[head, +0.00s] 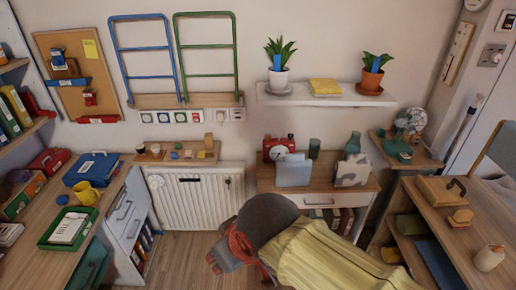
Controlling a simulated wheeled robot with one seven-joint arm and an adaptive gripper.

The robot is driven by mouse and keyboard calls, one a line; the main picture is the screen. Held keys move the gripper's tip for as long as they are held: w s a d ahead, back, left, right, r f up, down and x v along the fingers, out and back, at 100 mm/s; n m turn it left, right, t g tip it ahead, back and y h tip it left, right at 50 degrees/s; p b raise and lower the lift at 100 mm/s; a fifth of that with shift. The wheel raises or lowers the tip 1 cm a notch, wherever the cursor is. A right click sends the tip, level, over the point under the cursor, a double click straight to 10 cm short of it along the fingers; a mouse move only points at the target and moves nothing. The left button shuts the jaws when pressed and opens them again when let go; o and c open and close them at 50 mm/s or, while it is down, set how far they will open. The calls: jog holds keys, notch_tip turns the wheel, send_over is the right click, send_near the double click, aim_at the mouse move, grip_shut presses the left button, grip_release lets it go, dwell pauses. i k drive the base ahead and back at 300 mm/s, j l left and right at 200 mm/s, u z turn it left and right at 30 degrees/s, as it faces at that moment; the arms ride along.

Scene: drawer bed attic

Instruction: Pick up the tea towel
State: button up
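No cloth can be told for sure as the tea towel. A folded yellow cloth-like thing (326,87) lies flat on the white wall shelf, between two potted plants. A pale blue-grey, cloth-like piece (293,171) stands on the wooden drawer table, beside a patterned grey and beige piece (354,170). My arm rises from the bottom edge, with a yellow ribbed part and a dark rounded joint. The red and grey-blue end below the joint seems to be my gripper (228,258). It is low, in front of the drawer table and apart from these pieces. Its fingers are not clear.
The white wall shelf (348,97) also holds a white pot (279,79) and a terracotta pot (371,80). A red clock-like object (278,148) and a green vase (353,143) stand on the drawer table (318,188). Desks flank both sides. Bare floor (190,250) shows left of my arm.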

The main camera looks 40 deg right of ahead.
aim_at(295, 170)
jog(key=i+z, duration=0.1)
jog(key=i, duration=0.7)
jog(key=i+j, duration=0.15)
jog(key=i, duration=0.7)
jog(key=i+j+z, duration=0.15)
jog(key=i, duration=0.65)
jog(key=z, duration=1)
jog(key=j+z, duration=0.1)
jog(key=z, duration=0.4)
jog(key=i+z, duration=0.1)
jog(key=z, duration=0.4)
jog(key=j+z, duration=0.1)
jog(key=z, duration=1.4)
